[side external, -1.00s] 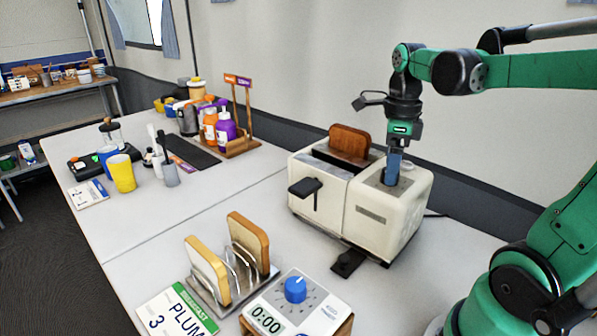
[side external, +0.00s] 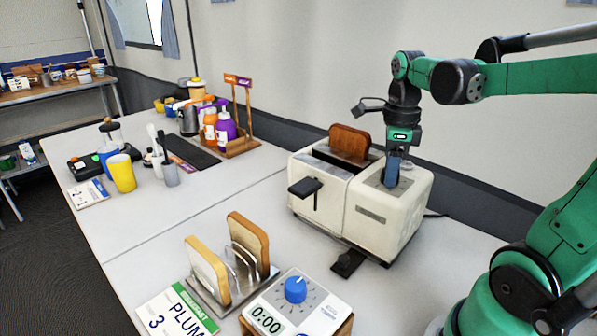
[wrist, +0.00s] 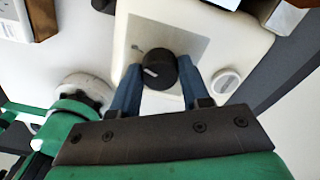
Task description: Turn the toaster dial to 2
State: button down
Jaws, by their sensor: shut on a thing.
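The cream toaster (side external: 385,215) stands on the white table, with a brown slice of bread (side external: 349,143) sticking out of its slot. The wrist view shows the toaster's black dial (wrist: 163,72) on a grey plate (wrist: 143,36), with a white mark on the dial's left side. My gripper (side external: 391,180) points down at the toaster's top. In the wrist view, its two blue fingers (wrist: 160,82) are shut on the dial, one on each side. The fingers hide the dial in the side view. I cannot read any numbers around it.
A toast rack (side external: 236,280) with two bread slices, a timer with a blue knob (side external: 295,290) and a PLUM card (side external: 178,312) stand in front. Bottles (side external: 226,130) and cups (side external: 122,172) are at the left. A round white part (wrist: 224,83) sits right of the dial.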

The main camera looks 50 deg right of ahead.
jog(key=n, duration=0.7)
jog(key=shift+n, duration=0.4)
jog(key=n, duration=0.3)
jog(key=shift+n, duration=0.3)
jog(key=n, duration=0.3)
jog(key=shift+n, duration=0.3)
jog(key=n, duration=1)
jog(key=shift+n, duration=2.1)
